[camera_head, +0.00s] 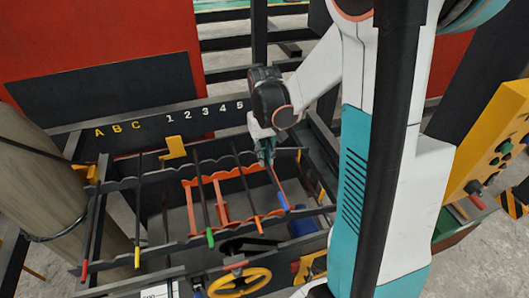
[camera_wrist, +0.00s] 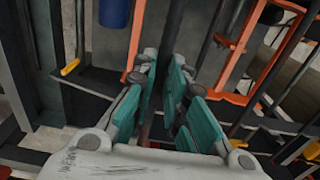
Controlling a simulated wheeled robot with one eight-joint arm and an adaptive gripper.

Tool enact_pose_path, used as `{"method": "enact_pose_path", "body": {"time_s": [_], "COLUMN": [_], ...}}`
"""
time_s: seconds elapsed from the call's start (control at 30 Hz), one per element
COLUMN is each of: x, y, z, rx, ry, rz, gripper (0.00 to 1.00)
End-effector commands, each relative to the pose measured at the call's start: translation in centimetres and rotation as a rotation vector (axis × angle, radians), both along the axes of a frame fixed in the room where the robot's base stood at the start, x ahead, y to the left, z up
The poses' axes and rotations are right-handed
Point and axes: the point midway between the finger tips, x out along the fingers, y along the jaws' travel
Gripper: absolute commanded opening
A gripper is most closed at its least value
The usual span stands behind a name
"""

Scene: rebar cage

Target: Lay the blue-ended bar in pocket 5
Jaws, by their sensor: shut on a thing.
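My gripper (camera_head: 267,156) has teal fingers and is shut on the dark blue-ended bar (camera_head: 276,181) at the right side of the cage. The bar slopes from the fingers toward the front, with its blue end (camera_head: 283,202) near the front notched rail (camera_head: 305,212). In the wrist view the fingers (camera_wrist: 165,60) close around the dark bar (camera_wrist: 168,28). The number 5 (camera_head: 239,105) is marked on the back board, behind and left of my gripper. I cannot tell whether the bar touches a pocket; the fingers hide its far part.
Bars with orange (camera_head: 259,225), green (camera_head: 210,239), yellow (camera_head: 137,257) and red (camera_head: 84,268) ends lie to the left. A yellow handwheel (camera_head: 240,281) is in front. A blue cylinder (camera_head: 303,222) stands at the right.

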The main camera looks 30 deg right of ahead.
Motion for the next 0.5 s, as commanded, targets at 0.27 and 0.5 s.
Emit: {"method": "enact_pose_path", "body": {"time_s": [0.27,0.5], "x": [0.0,0.0], "y": [0.0,0.0], "z": [-1.8,-3.2], "rx": [0.000,0.000], "ry": [0.000,0.000], "rz": [0.000,0.000], "gripper": [0.00,0.00]}}
